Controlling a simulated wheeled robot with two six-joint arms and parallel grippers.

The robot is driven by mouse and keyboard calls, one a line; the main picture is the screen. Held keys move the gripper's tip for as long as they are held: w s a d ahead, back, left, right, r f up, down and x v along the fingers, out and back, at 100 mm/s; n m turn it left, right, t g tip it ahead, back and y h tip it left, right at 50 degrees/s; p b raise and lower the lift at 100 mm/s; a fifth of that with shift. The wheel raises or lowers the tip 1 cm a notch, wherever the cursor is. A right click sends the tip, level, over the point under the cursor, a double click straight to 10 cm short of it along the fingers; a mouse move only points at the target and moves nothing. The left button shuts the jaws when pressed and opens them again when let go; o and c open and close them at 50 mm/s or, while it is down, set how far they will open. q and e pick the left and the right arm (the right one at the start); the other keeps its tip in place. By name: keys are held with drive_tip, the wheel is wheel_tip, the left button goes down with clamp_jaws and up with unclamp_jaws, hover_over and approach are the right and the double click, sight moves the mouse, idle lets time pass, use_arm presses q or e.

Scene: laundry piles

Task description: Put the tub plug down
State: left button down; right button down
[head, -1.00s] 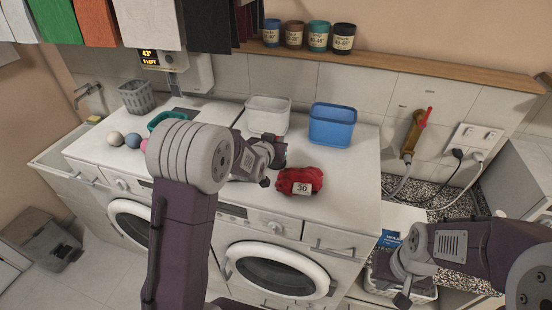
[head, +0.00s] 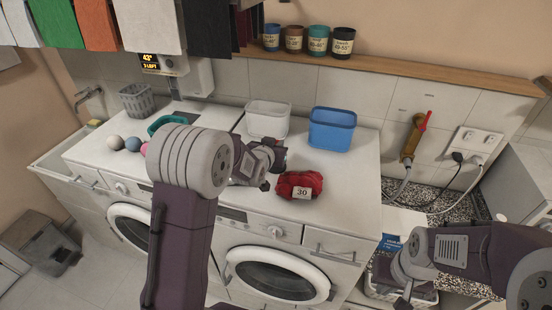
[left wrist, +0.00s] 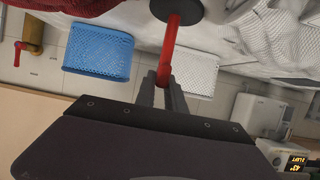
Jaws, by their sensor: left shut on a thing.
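The tub plug (left wrist: 168,55) shows in the left wrist view as a red stem with a dark round disc at its end. My left gripper (left wrist: 166,88) is shut on the red stem, with the disc beyond the fingertips. In the head view my left gripper (head: 279,154) is over the white machine tops, just left of a red cloth bundle (head: 290,187) tagged 30. The plug is too small and hidden there to make out clearly. My right gripper (head: 402,302) is low at the right, over a basket in front of the counter; its jaws are unclear.
A white basket (head: 267,122) and a blue basket (head: 333,131) stand behind my left gripper. A teal tray (head: 163,123), several balls and a grey basket (head: 136,101) are at the left. The top right of the red bundle is clear.

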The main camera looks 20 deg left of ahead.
use_arm(q)
drive_tip(key=shift+f, duration=0.2)
drive_tip(key=shift+r, duration=0.2)
drive_tip(key=r+b, duration=0.1)
drive_tip(key=r, duration=0.3)
drive_tip(key=shift+w+d+b, duration=0.1)
drive_tip(key=shift+d+b, duration=0.1)
drive_tip(key=shift+b, duration=0.2)
drive_tip(key=s+d+r+p, duration=0.4)
drive_tip(key=d+r, duration=0.3)
drive_tip(key=d, duration=0.3)
drive_tip(key=shift+s, duration=0.55)
drive_tip(key=shift+w+f, duration=0.1)
